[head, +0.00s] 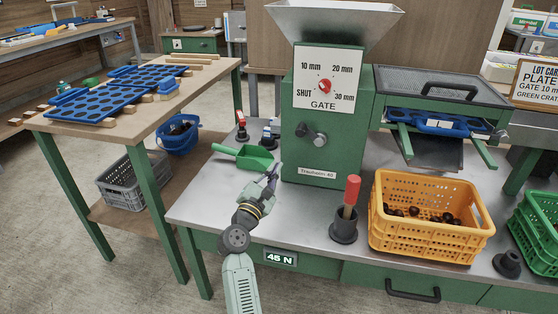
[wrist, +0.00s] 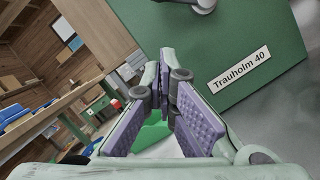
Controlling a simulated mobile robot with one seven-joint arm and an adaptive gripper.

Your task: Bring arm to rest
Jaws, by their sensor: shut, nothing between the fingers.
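My gripper (head: 273,172) is in the air over the steel bench, in front of the left part of the green Trauholm 40 machine (head: 313,147). In the wrist view my gripper (wrist: 166,75) has its purple-padded fingers closed together at the tips, with nothing held. The machine's green front fills the upper right of the wrist view, with its name label (wrist: 241,67). A green scoop (head: 248,157) lies on the bench just left of my gripper. It shows partly behind the fingers in the wrist view (wrist: 151,135).
A yellow crate (head: 430,243) with dark chestnuts stands right on the bench, beside a red-handled tool (head: 350,190) in a dark holder. A green crate (head: 540,225) is at the right edge. Blue trays (head: 100,97) lie on the left table. Bare bench (head: 290,210) shows right of my arm.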

